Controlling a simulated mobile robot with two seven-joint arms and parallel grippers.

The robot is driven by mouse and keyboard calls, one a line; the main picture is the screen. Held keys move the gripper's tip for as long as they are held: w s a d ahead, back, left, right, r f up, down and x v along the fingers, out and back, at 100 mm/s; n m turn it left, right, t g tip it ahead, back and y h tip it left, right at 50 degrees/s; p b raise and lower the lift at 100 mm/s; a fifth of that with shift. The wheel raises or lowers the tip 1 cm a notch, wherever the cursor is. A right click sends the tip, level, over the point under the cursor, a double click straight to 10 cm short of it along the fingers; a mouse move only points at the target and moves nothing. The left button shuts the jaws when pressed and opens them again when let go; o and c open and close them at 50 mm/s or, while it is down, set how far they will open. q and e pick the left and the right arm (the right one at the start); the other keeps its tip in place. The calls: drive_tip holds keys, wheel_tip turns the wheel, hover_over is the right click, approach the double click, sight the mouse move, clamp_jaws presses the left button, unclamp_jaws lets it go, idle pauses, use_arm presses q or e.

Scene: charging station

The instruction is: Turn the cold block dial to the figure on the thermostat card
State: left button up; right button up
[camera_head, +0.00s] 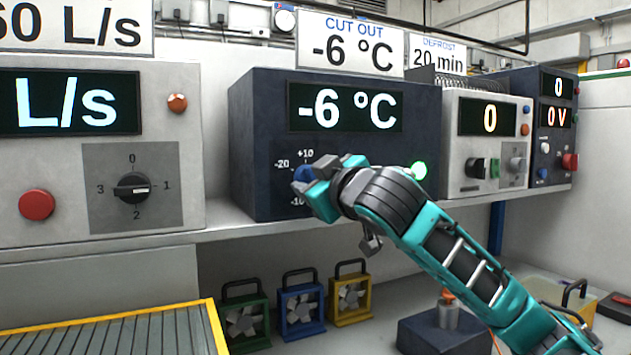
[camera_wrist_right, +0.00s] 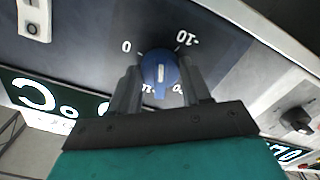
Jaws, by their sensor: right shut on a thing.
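The cold block (camera_head: 257,130) is a dark blue box on the shelf. Its display (camera_head: 345,107) reads -6 °C. The thermostat card (camera_head: 350,45) above it reads CUT OUT -6 °C. The blue dial (camera_head: 303,174) on its front is marked -20, +10 and -10, partly hidden by my right gripper (camera_head: 318,182). In the right wrist view the dial (camera_wrist_right: 160,72) has a white pointer line, and the right gripper (camera_wrist_right: 162,90) is shut on it, one finger on each side. A green light (camera_head: 419,170) glows at the block's right. My left gripper is not in view.
A grey unit with a black dial (camera_head: 132,187) and a red button (camera_head: 36,205) stands left. A white unit (camera_head: 452,150) reading 0 and another dark unit stand right. Green, blue (camera_head: 301,305) and yellow fans stand below the shelf (camera_head: 240,222).

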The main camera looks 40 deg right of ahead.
drive_tip(key=o, duration=1.1)
drive_tip(key=shift+c, duration=0.2)
drive_tip(key=b+v, duration=0.6)
drive_tip(key=v, duration=0.7)
drive_tip(key=shift+b, duration=0.4)
drive_tip(key=shift+w+d, duration=0.1)
